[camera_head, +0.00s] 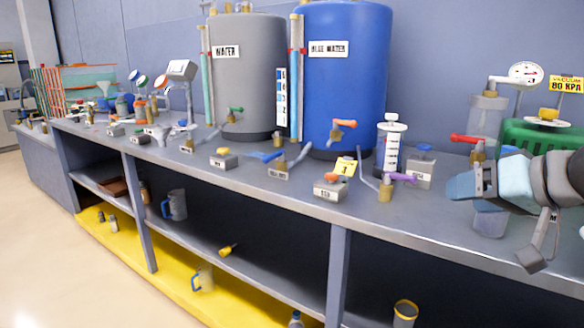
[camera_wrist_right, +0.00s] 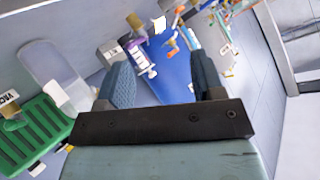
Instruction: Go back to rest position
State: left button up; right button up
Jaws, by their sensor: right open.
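My right gripper (camera_head: 472,190) is at the right side of the head view, in front of the bench's right end. In the right wrist view its two blue-grey ridged fingers (camera_wrist_right: 163,76) stand apart. Nothing is held between them; the blue tank (camera_wrist_right: 172,75) shows behind the gap. My left gripper is not in the head view.
The grey workbench (camera_head: 290,196) carries valves and labelled boxes. A grey water tank (camera_head: 248,85) and a blue water tank (camera_head: 345,85) stand at its back. A green ribbed unit (camera_head: 540,137) and a clear vessel (camera_head: 487,118) are close behind my right gripper. Floor at left is clear.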

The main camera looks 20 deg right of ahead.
jog(key=s+a+f+n+t+y+p, duration=0.25)
jog(key=a+f, duration=0.25)
jog(key=a, duration=0.5)
jog(key=s+a+f+n+t+y+p, duration=0.25)
jog(key=a+f, duration=0.25)
jog(key=a, duration=0.4)
jog(key=s+a+f+n+t+y+p, duration=0.1)
jog(key=s+a+f+p, duration=0.3)
jog(key=a, duration=0.6)
pick_arm(q)
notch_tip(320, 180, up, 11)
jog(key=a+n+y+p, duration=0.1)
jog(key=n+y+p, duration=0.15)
jog(key=p, duration=0.85)
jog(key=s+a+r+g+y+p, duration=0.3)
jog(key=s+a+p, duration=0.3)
jog(key=p, duration=2)
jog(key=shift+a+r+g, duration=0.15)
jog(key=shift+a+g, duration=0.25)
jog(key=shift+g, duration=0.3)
pick_arm(e)
jog(key=s+d+r+g+h, duration=0.1)
jog(key=d+r+g+h, duration=0.4)
jog(key=d, duration=0.3)
jog(key=shift+s+d+g, duration=0.15)
jog(key=shift+d+g, duration=0.05)
jog(key=shift+g, duration=0.5)
